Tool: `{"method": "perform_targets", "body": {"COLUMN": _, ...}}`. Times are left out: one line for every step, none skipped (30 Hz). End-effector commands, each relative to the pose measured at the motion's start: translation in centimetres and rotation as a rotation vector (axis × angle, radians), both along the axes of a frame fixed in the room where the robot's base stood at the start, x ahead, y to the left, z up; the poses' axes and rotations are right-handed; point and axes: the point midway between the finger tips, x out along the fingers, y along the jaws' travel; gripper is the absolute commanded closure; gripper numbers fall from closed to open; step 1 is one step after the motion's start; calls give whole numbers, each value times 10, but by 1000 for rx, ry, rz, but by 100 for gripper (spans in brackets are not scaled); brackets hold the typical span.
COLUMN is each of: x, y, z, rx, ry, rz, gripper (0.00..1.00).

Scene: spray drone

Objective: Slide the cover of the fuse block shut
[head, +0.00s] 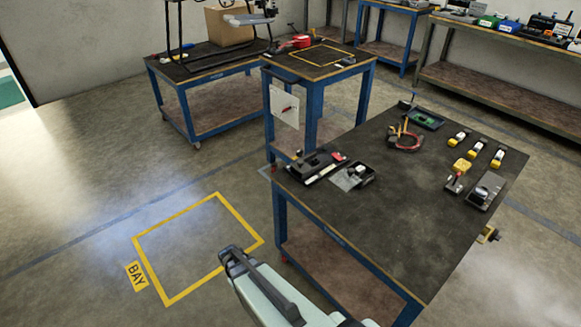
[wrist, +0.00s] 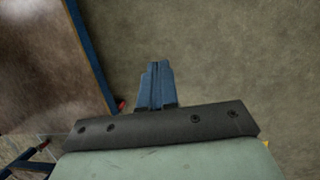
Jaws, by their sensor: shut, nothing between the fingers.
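I cannot tell for certain which item is the fuse block. A dark oblong unit with a grey plate (head: 487,190) lies near the right edge of the near workbench and may be it. The state of its cover is too small to tell. My gripper shows in the wrist view with its blue fingers (wrist: 157,85) shut and empty, above bare floor. In the head view my arm is at the bottom, left of the near workbench and well apart from the items on it; the fingertips cannot be made out there.
The near workbench (head: 385,220) has a clear middle and front. A smaller blue-legged table (head: 320,68) stands behind.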

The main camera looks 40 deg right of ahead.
Motion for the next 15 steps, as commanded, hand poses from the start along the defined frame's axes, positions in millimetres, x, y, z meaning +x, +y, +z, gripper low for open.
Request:
{"method": "perform_targets", "body": {"x": 29, "y": -17, "z": 4, "rx": -41, "ry": -19, "rz": 16, "gripper": 100}}
{"method": "perform_targets", "body": {"x": 42, "y": -27, "z": 8, "rx": -70, "ry": -26, "rz": 27, "gripper": 100}}
{"method": "perform_targets", "body": {"x": 59, "y": -41, "z": 14, "rx": -110, "ry": -33, "rz": 46, "gripper": 100}}
{"method": "perform_targets", "body": {"x": 73, "y": -53, "z": 20, "rx": -142, "ry": -38, "rz": 64, "gripper": 100}}
{"method": "perform_targets", "body": {"x": 86, "y": -64, "z": 25, "rx": -175, "ry": -40, "rz": 85, "gripper": 100}}
{"method": "perform_targets", "body": {"x": 103, "y": -80, "z": 35, "rx": -222, "ry": -39, "rz": 116, "gripper": 100}}
{"method": "perform_targets", "body": {"x": 116, "y": -93, "z": 42, "rx": -260, "ry": -34, "rz": 147, "gripper": 100}}
{"method": "perform_targets", "body": {"x": 131, "y": -106, "z": 51, "rx": -300, "ry": -28, "rz": 179, "gripper": 100}}
{"method": "perform_targets", "body": {"x": 147, "y": -123, "z": 62, "rx": -353, "ry": -13, "rz": 224, "gripper": 100}}
{"method": "perform_targets", "body": {"x": 159, "y": -135, "z": 72, "rx": -394, "ry": 1, "rz": 259, "gripper": 100}}
{"method": "perform_targets", "body": {"x": 169, "y": -146, "z": 80, "rx": -432, "ry": 18, "rz": 296, "gripper": 100}}
{"method": "perform_targets", "body": {"x": 183, "y": -161, "z": 93, "rx": -483, "ry": 45, "rz": 346, "gripper": 100}}
{"method": "perform_targets", "body": {"x": 192, "y": -171, "z": 103, "rx": -520, "ry": 70, "rz": 384, "gripper": 100}}
{"method": "perform_targets", "body": {"x": 202, "y": -180, "z": 112, "rx": -558, "ry": 96, "rz": 422, "gripper": 100}}
{"method": "perform_targets", "body": {"x": 213, "y": -191, "z": 124, "rx": -605, "ry": 138, "rz": 475, "gripper": 100}}
